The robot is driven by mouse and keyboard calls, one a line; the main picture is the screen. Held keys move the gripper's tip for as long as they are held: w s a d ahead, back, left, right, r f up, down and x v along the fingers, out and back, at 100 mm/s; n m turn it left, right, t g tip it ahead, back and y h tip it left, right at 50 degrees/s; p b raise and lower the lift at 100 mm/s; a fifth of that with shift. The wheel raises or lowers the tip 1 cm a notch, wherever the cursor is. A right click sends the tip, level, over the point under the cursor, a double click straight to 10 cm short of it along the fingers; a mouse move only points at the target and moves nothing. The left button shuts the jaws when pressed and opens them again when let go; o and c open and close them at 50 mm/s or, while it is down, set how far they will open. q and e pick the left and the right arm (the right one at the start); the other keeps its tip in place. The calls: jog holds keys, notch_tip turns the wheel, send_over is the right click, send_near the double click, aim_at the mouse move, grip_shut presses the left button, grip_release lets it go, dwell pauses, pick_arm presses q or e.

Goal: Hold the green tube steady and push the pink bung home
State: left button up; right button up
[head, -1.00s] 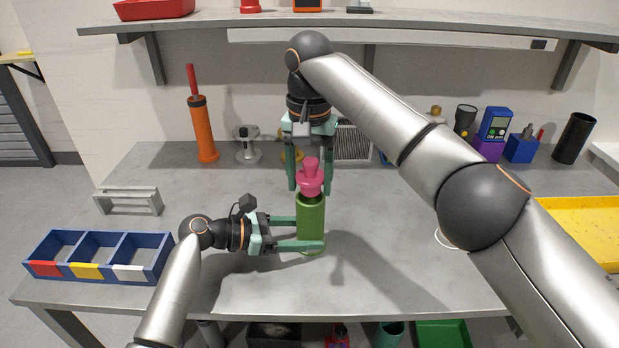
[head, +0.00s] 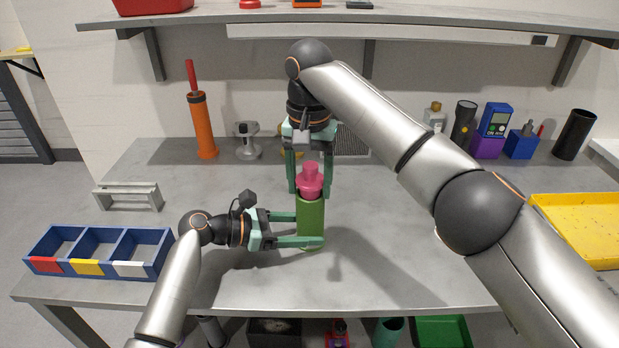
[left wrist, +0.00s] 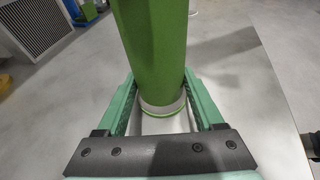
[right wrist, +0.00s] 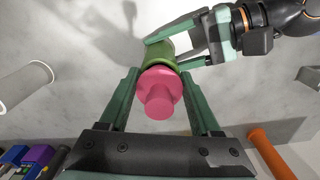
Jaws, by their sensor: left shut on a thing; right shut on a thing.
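The green tube (head: 311,222) stands upright on the bench. My left gripper (head: 308,231) is shut on its lower part from the left; the left wrist view shows the tube (left wrist: 155,45) between the fingers, with a pale ring at its base. The pink bung (head: 310,182), a wide flange with a narrower knob, sits upright in the tube's mouth. My right gripper (head: 309,187) points down from above and is shut on the bung. In the right wrist view the bung (right wrist: 160,95) covers most of the tube's mouth, and how deep it sits is hidden.
A blue three-part bin (head: 100,252) stands at the left, with a grey bracket (head: 128,196) behind it. An orange pump (head: 203,125) and a grey fixture (head: 247,141) stand at the back. A yellow tray (head: 580,230) lies at the right. The front bench is clear.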

aim_at(309, 167)
jog(key=o, duration=1.5)
jog(key=shift+f, duration=0.1)
jog(key=shift+c, duration=0.2)
notch_tip(309, 167, up, 8)
jog(key=shift+f, duration=0.25)
